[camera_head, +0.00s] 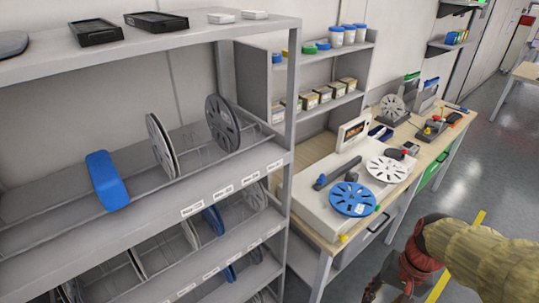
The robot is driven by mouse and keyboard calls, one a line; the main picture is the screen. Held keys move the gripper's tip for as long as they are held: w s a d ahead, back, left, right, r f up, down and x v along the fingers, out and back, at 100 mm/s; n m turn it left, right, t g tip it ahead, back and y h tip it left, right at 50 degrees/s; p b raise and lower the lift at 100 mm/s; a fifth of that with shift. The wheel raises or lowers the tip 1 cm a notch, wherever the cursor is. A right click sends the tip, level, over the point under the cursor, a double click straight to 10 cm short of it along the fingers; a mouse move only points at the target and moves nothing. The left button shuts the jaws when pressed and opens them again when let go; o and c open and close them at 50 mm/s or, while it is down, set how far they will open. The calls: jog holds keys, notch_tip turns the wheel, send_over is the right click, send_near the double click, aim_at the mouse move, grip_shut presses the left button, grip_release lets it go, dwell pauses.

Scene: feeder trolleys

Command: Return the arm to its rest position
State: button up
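My arm comes in at the lower right in a ribbed tan sleeve with a reddish cuff near its end. My gripper (388,288) seems to be the dark part beyond the cuff, low in the picture over the floor. It is partly cut off by the bottom edge, and its fingers are too unclear to tell open from shut. I see nothing clearly held in it. The arm is to the right of the workbench (322,207) and appears apart from it.
A grey shelf rack (245,172) with several reels fills the left. The bench bears a blue reel (352,199), a white reel (387,169) and tools. Small shelves (315,108) stand behind with tubs and boxes. Open floor (490,150) lies to the right.

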jog(key=a+r+n+t, duration=0.2)
jog(key=a+r+n, duration=0.1)
jog(key=r, duration=0.4)
jog(key=s+a+r+n+t+h, duration=0.1)
jog(key=a+r+n+t, duration=0.2)
jog(key=a+r, duration=0.2)
notch_tip(320, 180, up, 3)
jog(key=shift+s+a+f+t+h, duration=0.15)
jog(key=shift+a+t+h, duration=0.15)
